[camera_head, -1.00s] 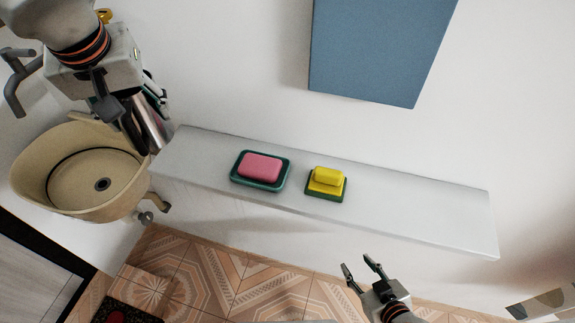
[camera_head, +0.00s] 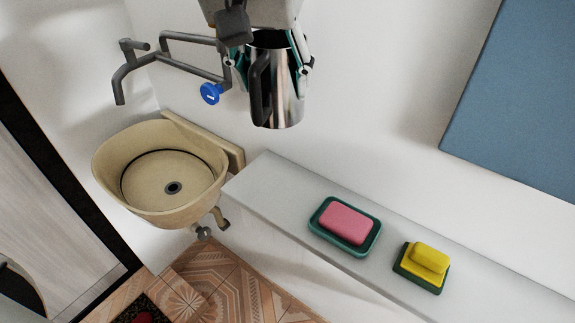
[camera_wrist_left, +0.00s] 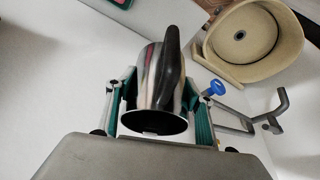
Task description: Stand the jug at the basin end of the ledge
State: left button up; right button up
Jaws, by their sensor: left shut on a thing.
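The jug (camera_head: 287,95) is shiny metal with a dark handle. My left gripper (camera_head: 272,72) is shut on it, a finger on each side, and holds it upright in the head view. It appears above the basin end of the pale grey ledge (camera_head: 262,185), with a gap between them in the picture. The basin (camera_head: 205,172) is beige and stands left of the ledge end. In the left wrist view the jug (camera_wrist_left: 158,85) sits between the teal-edged fingers of my left gripper (camera_wrist_left: 160,100). My right gripper is out of view.
A pink soap in a teal dish (camera_head: 348,224) and a yellow sponge on a green base (camera_head: 422,266) lie farther along the ledge. The ledge's basin end is bare. A grey tap pipe with a blue knob (camera_head: 210,93) is left of the jug. A blue panel (camera_head: 520,110) hangs right.

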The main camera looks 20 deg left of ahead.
pick_arm(q)
notch_tip(320, 180, down, 17)
jog(key=b, duration=0.3)
jog(key=shift+w+r, duration=0.1)
jog(key=shift+r, duration=0.2)
jog(key=shift+f, duration=0.2)
jog(key=o, duration=1.2)
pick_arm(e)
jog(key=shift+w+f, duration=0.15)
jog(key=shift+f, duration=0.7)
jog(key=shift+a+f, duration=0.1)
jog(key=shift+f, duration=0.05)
